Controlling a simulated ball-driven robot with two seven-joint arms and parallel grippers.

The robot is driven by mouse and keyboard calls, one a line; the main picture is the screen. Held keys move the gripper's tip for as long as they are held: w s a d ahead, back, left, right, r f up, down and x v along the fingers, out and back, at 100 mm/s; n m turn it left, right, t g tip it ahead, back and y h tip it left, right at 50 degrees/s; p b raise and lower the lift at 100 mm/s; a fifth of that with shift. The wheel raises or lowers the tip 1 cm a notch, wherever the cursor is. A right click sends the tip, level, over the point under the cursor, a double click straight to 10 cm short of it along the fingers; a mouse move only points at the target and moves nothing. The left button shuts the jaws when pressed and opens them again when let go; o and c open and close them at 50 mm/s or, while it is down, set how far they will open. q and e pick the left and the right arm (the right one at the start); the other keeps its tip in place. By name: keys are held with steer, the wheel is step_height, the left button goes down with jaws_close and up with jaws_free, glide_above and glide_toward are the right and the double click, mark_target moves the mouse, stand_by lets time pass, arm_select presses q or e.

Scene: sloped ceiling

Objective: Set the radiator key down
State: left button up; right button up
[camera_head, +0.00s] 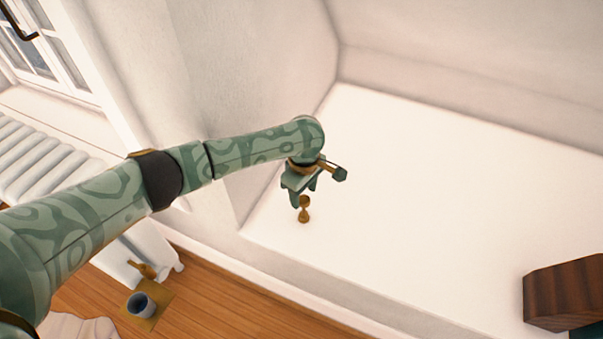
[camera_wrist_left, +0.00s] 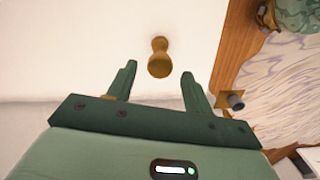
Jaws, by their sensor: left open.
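The radiator key (camera_head: 304,209) is a small brass piece, narrow in the middle with wider ends. It is on the white ledge (camera_head: 420,200), near the ledge's left end. It also shows in the left wrist view (camera_wrist_left: 159,58), just beyond the fingertips and between their lines. My left gripper (camera_head: 304,199) is right beside the key in the head view. I cannot tell whether a finger touches the key. My right gripper is not in view.
A dark wooden block (camera_head: 565,294) sits at the ledge's right front. The ledge between is clear. A white radiator (camera_head: 45,165) stands below the window at left. A grey-blue cup (camera_head: 140,304) stands on a tan mat on the wooden floor.

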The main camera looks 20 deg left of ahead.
arm_select(q)
step_height(320, 180, up, 6)
steer(key=p, duration=0.3)
steer(key=shift+f, duration=0.1)
steer(key=shift+d+r, duration=0.1)
steer(key=shift+r, duration=0.1)
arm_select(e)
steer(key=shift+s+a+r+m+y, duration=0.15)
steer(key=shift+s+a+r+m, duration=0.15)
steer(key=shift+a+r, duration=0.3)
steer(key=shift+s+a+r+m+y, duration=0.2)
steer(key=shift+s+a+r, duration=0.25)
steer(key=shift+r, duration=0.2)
arm_select(q)
steer(key=shift+f, duration=0.1)
